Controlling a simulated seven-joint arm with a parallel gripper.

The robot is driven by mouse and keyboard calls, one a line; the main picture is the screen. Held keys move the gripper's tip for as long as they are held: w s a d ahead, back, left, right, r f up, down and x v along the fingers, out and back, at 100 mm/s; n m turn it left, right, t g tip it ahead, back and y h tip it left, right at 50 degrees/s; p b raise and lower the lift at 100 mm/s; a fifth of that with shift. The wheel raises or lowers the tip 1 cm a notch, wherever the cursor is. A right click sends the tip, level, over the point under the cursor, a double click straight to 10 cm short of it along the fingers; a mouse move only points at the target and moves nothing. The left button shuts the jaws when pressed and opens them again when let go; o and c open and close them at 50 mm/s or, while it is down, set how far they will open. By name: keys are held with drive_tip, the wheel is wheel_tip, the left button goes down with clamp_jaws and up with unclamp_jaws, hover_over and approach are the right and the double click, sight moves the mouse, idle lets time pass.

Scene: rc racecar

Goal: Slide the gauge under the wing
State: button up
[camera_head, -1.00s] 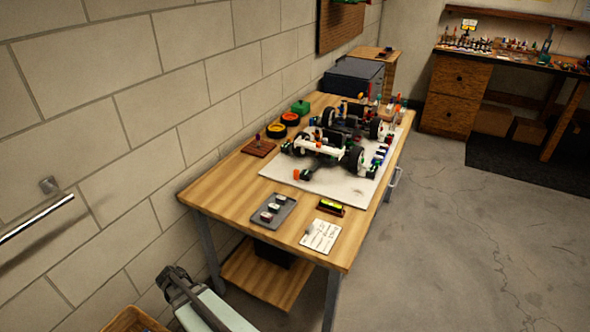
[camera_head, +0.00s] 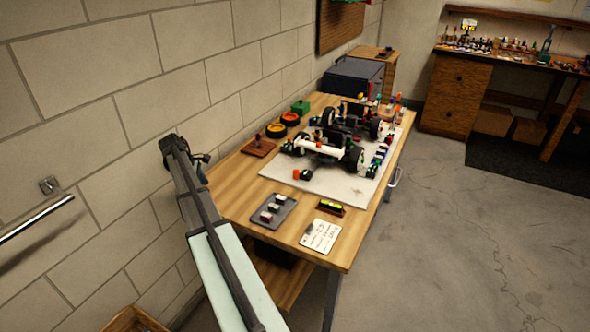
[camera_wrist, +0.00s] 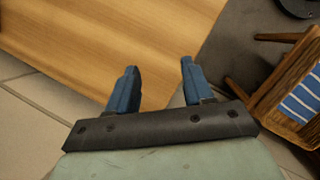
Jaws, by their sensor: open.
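The race car (camera_head: 340,146) stands on a white mat (camera_head: 340,187) on the workbench, with a long white wing-like bar (camera_head: 321,150) across its near end. A dark grey tray (camera_head: 272,211) with small pale blocks lies near the bench's near edge. A dark holder with a yellow-green piece (camera_head: 330,208) is beside it. I cannot tell for sure which of these is the gauge. My gripper (camera_wrist: 158,75) is open and empty in the wrist view, its blue fingers apart over a wooden surface. In the head view my arm reaches up at the bench's left edge, far from the car.
A written white card (camera_head: 321,235) lies at the near right corner. The block wall is close on the left.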

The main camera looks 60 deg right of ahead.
drive_tip(key=s+d+r+m+g, duration=0.1)
drive_tip(key=s+d+r, duration=0.25)
drive_tip(key=d, duration=0.45)
drive_tip(key=s+d+r, duration=0.2)
drive_tip(key=s+d, duration=0.3)
drive_tip(key=d, duration=0.2)
drive_tip(key=m+y, duration=0.1)
approach(296, 170)
drive_tip(key=shift+m+g, duration=0.3)
drive_tip(key=x, duration=0.9)
drive_tip(key=shift+w+f, duration=0.1)
drive_tip(key=shift+w, duration=0.2)
clamp_jaws()
